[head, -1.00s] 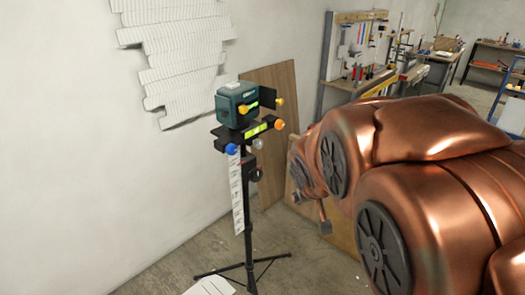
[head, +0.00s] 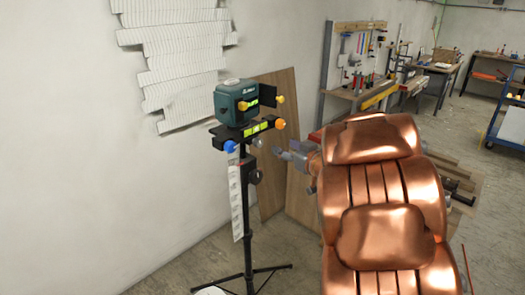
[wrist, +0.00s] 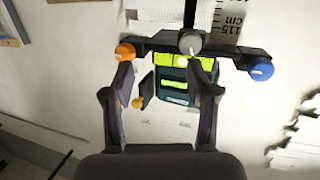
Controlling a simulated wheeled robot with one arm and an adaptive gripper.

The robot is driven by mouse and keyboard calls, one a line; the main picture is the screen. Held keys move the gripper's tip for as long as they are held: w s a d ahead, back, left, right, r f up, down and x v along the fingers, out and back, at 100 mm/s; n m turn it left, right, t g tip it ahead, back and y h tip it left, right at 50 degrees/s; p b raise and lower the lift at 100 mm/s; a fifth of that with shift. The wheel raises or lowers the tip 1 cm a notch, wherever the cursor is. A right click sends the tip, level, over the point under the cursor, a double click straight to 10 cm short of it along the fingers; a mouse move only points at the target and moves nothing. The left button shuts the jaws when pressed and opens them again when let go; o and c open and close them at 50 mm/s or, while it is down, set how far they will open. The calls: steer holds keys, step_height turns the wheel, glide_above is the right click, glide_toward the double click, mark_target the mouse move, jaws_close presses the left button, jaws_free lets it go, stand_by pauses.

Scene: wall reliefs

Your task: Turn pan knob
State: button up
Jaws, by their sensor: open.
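A teal laser level (head: 236,102) sits on a black head on a tripod (head: 247,215) in the head view. The head carries an orange knob (head: 280,124), a blue knob (head: 230,146) and a grey knob (head: 258,143). I cannot tell which one is the pan knob. In the wrist view the grey knob (wrist: 190,43) is beyond the fingers, toward the right finger; the orange knob (wrist: 125,52) is by the left fingertip and the blue knob (wrist: 261,70) is farther right. My gripper (wrist: 168,72) is open and empty, facing the head; contact cannot be told.
A yellow knob (head: 280,99) sticks out beside the level. A white paper scale (head: 235,200) hangs by the tripod. A wall relief (head: 180,60) is on the left wall. Wooden boards (head: 272,150) lean behind the tripod. Workbenches (head: 360,85) stand at the back right.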

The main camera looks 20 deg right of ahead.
mark_target(261, 144)
steer(key=shift+w+a+f+n+t+y+p, duration=0.1)
steer(key=shift+w+a+f+n+y, duration=0.05)
steer(key=shift+w+a+y, duration=0.65)
steer(key=shift+w+a+f+n+t+y+p, duration=0.15)
steer(key=shift+w+a+y, duration=0.3)
steer(key=shift+w+a, duration=0.65)
steer(key=shift+w+a+f+n+t+y+p, duration=0.15)
steer(key=shift+w+a+y, duration=0.5)
steer(key=shift+w, duration=0.65)
jaws_close()
steer(key=shift+f, duration=0.1)
steer(key=shift+n+b, duration=0.35)
steer(key=shift+b, duration=0.2)
